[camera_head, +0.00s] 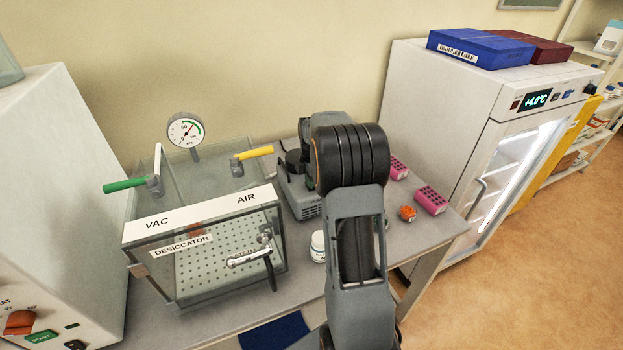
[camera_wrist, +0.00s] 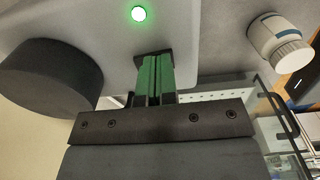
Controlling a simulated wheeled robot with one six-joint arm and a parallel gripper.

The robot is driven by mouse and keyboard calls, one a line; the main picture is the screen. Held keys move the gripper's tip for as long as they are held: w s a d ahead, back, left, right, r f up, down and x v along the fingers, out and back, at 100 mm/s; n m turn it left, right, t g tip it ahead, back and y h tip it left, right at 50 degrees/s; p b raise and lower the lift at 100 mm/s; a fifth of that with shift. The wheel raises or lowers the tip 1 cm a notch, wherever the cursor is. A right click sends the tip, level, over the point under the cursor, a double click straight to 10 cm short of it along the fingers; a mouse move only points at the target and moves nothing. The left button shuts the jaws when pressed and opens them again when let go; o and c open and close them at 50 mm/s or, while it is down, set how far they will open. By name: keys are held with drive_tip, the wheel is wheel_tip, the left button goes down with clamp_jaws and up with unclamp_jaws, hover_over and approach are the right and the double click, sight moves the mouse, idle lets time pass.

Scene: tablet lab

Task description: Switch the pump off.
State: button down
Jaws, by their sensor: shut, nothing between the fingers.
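The grey pump (camera_head: 304,202) stands on the bench right of the desiccator, mostly hidden behind my arm in the head view. In the wrist view its pale housing (camera_wrist: 205,35) fills the top, with a lit green lamp (camera_wrist: 139,13) and a big black cylinder (camera_wrist: 48,77) at left. My gripper (camera_wrist: 154,62) is shut and empty, its green fingers together. The fingertips are at a small dark part (camera_wrist: 140,59) on the pump, perhaps its switch. I cannot tell whether they touch it or which way it is set.
The desiccator (camera_head: 190,263) has a green VAC handle (camera_head: 124,185), a yellow AIR handle (camera_head: 258,152) and a gauge (camera_head: 186,131). A white bottle (camera_head: 318,243) stands near the pump, also in the wrist view (camera_wrist: 278,40). Pink racks (camera_head: 431,201) and a fridge (camera_head: 450,110) are at right.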

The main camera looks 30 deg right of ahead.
wheel_tip(320, 180, up, 14)
idle(0.4)
drive_tip(key=shift+f, duration=0.1)
